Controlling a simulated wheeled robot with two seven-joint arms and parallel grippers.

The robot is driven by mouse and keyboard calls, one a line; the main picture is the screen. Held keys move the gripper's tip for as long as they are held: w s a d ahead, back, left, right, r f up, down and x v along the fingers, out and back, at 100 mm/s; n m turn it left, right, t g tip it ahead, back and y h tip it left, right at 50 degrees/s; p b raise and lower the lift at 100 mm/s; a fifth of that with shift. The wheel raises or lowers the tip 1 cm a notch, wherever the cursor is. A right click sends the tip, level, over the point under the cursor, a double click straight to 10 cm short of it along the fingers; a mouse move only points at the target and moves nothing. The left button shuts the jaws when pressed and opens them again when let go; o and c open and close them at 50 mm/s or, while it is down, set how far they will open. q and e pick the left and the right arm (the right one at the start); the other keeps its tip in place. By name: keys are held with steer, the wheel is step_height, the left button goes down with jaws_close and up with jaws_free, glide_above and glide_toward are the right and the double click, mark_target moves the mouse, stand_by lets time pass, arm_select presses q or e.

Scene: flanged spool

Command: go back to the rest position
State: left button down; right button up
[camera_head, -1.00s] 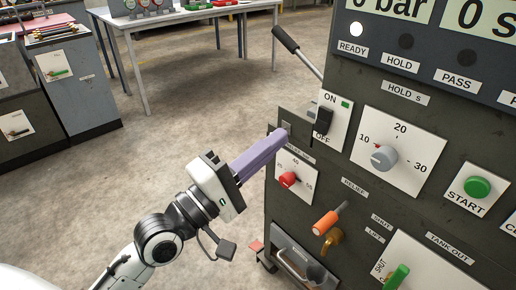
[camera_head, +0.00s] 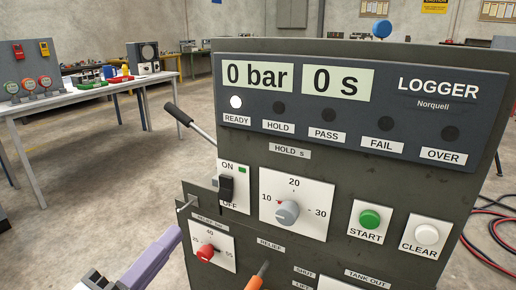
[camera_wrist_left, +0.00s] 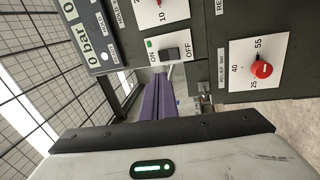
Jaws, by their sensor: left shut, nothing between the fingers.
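My left gripper (camera_head: 172,240) comes in at the bottom left of the head view, its purple fingers shut with nothing between them. Its tips are just left of the relief dial's plate, below the ON/OFF switch (camera_head: 226,188); I cannot tell whether they touch the panel. In the left wrist view the closed fingers (camera_wrist_left: 159,84) point toward the panel, near the switch (camera_wrist_left: 171,53). The red relief knob (camera_wrist_left: 262,69) is to their right there. My right gripper is not in view.
The test panel (camera_head: 350,190) fills the right, with a lever (camera_head: 178,114) sticking out at its left edge, a grey hold knob (camera_head: 287,212) and an orange handle (camera_head: 257,276). The READY lamp (camera_head: 236,102) is lit. A white table (camera_head: 75,102) stands back left; floor between is clear.

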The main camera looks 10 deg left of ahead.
arm_select(q)
steer(key=s+d+f+m+g+y+p, duration=0.1)
steer(key=s+f+m+g, duration=0.2)
steer(key=f, duration=0.8)
steer(key=s+d+f+m+g+y+p, duration=0.1)
steer(key=s+f+m+g, duration=0.3)
steer(key=f, duration=0.8)
steer(key=s+d+f+m+g+y+p, duration=0.1)
steer(key=s+f+m+g+y+p, duration=0.1)
steer(key=s+f+m, duration=0.5)
step_height(320, 180, down, 5)
steer(key=shift+s+d+r+m+g, duration=0.1)
steer(key=shift+s+d+m+g, duration=0.2)
steer(key=shift+m+g, duration=0.4)
